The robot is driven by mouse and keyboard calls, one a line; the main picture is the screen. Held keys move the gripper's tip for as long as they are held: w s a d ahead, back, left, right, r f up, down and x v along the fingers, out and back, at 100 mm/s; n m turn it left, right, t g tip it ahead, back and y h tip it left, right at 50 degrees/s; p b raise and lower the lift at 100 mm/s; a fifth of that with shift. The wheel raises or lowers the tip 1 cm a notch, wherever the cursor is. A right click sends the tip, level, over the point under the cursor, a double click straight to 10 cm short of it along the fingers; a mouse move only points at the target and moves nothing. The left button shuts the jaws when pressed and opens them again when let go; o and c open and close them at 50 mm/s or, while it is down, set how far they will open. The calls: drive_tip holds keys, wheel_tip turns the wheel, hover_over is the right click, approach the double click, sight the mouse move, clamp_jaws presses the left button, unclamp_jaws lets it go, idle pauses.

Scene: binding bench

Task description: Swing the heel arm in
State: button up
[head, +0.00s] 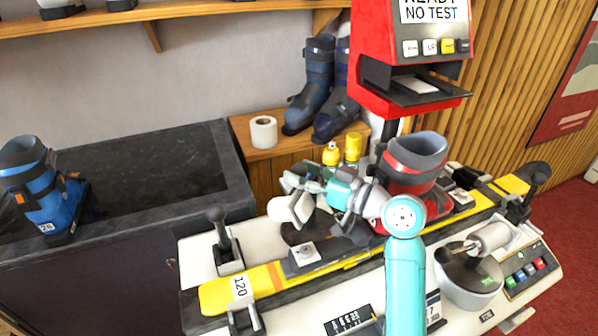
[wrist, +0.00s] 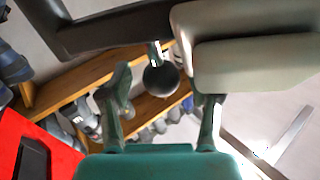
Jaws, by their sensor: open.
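A binding test bench (head: 200,262) carries a red and grey ski boot (head: 408,180) over a yellow and black ski (head: 215,297). A pale padded swing arm (head: 286,209) stands left of the boot, beside my gripper (head: 306,192). A second pale roller (head: 495,236) is on a round base at right; no label shows which is the heel arm. In the wrist view, my gripper (wrist: 162,105) is open and empty. A black ball knob (wrist: 160,78) shows between its fingers. The pale pad (wrist: 255,62) and its dark bar are close by. Contact cannot be told.
A red tester column (head: 362,60) with a display stands behind the boot. Black lever handles (head: 222,235) rise from the bench. A blue boot (head: 45,190) stands on the dark counter (head: 150,180) at left.

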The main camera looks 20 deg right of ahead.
drive_tip(key=v, duration=1.1)
